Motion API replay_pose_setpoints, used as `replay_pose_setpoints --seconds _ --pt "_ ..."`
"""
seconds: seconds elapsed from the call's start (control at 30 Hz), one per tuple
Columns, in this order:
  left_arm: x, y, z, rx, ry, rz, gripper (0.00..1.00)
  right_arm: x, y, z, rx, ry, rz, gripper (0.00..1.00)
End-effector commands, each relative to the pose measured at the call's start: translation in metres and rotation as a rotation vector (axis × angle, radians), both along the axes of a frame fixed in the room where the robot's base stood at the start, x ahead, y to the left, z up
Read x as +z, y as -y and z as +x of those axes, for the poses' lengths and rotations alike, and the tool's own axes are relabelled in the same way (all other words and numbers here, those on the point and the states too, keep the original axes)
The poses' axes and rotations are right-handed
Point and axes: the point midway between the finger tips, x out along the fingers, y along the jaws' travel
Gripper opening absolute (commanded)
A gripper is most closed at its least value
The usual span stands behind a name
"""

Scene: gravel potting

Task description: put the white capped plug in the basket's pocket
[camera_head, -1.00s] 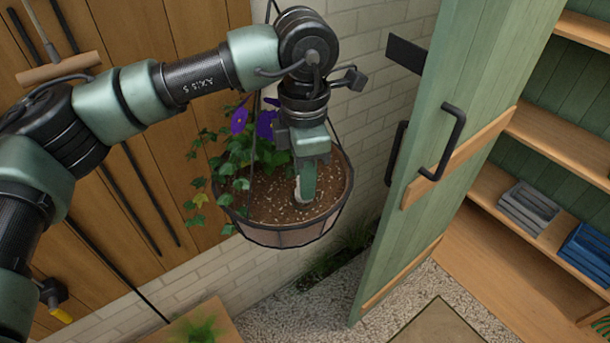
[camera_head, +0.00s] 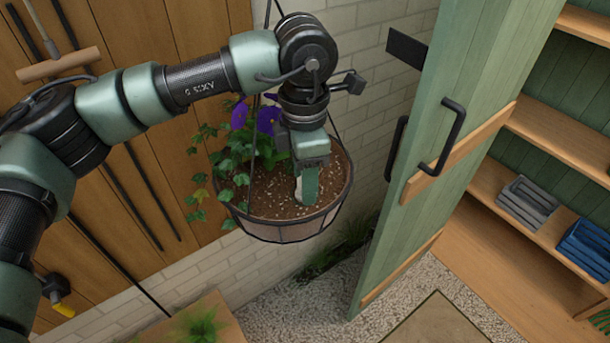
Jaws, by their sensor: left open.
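The hanging basket (camera_head: 290,230) has a dark rim and holds brown soil and a plant with purple flowers. My left gripper (camera_head: 309,188) points down over the right part of the basket, its green finger at the soil. The sides of the finger opening overlap in this view. A small pale piece (camera_head: 298,188) shows at the left edge of the finger, low at the soil; it may be the white capped plug, mostly hidden. The pocket in the soil is hidden by the finger. My right gripper is not in view.
The open green door (camera_head: 455,120) with a black handle stands right of the basket. Shelves behind it hold a grey crate (camera_head: 527,203) and a blue crate (camera_head: 588,245). Basket cords and trailing leaves (camera_head: 228,170) are close left of my gripper.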

Motion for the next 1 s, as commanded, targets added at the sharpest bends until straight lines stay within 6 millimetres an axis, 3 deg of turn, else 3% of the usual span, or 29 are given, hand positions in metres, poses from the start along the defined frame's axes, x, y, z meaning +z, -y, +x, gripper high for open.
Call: replay_pose_setpoints --seconds 0.3,0.53,0.7,1.0 --pt "0.061 0.0 0.001 -0.001 0.006 -0.003 0.45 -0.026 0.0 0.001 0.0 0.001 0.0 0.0" --pt "0.104 0.0 0.001 0.0 0.003 0.0 0.45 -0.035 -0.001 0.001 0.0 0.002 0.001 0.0" --pt "0.118 -0.001 0.0 -0.002 0.001 0.0 0.45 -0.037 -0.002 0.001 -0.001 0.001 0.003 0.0" --pt "0.12 -0.001 0.0 -0.002 0.0 0.0 0.45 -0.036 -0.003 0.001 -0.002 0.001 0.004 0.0"
